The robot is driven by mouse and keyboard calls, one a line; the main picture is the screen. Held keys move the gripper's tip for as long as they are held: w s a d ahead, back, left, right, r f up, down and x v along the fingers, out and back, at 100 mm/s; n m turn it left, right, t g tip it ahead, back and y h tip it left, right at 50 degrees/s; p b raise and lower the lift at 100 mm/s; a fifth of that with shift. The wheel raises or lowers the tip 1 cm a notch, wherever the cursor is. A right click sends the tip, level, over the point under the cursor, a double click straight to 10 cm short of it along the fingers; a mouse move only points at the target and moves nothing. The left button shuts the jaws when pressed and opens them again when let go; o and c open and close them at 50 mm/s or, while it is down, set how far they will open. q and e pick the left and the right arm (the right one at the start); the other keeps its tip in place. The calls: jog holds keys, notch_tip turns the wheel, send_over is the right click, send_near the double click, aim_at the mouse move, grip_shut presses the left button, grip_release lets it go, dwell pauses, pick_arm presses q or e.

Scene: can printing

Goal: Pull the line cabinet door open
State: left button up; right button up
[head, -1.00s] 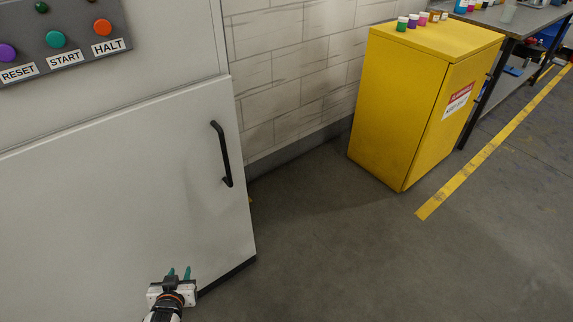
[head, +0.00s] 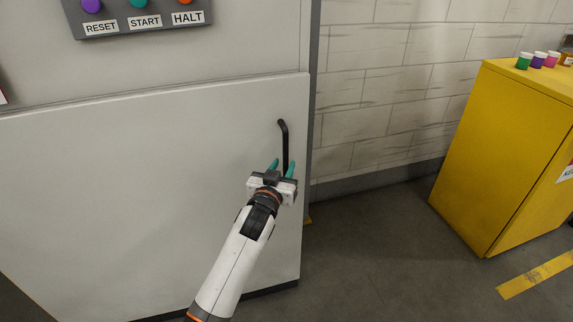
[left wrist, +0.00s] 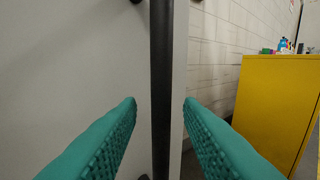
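The line cabinet door (head: 150,190) is a large pale grey panel at the left in the head view, and it looks closed. Its black vertical bar handle (head: 284,140) is near the door's right edge. My left gripper (head: 281,168) is at the lower part of the handle with its teal fingers apart. In the left wrist view the handle (left wrist: 161,90) runs upright between the two open fingers (left wrist: 159,103), with gaps on both sides. The handle's lower end is hidden by the gripper in the head view. My right gripper is not in view.
A control panel (head: 140,32) with RESET, START and HALT buttons is above the door. A yellow cabinet (head: 490,150) with small paint pots (head: 540,59) on top stands at the right. Bare floor (head: 370,240) lies between them, before a brick wall (head: 390,80).

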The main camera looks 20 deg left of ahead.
pick_arm(q)
jog(key=shift+w, duration=1.4)
jog(key=shift+c, duration=0.5)
grip_shut()
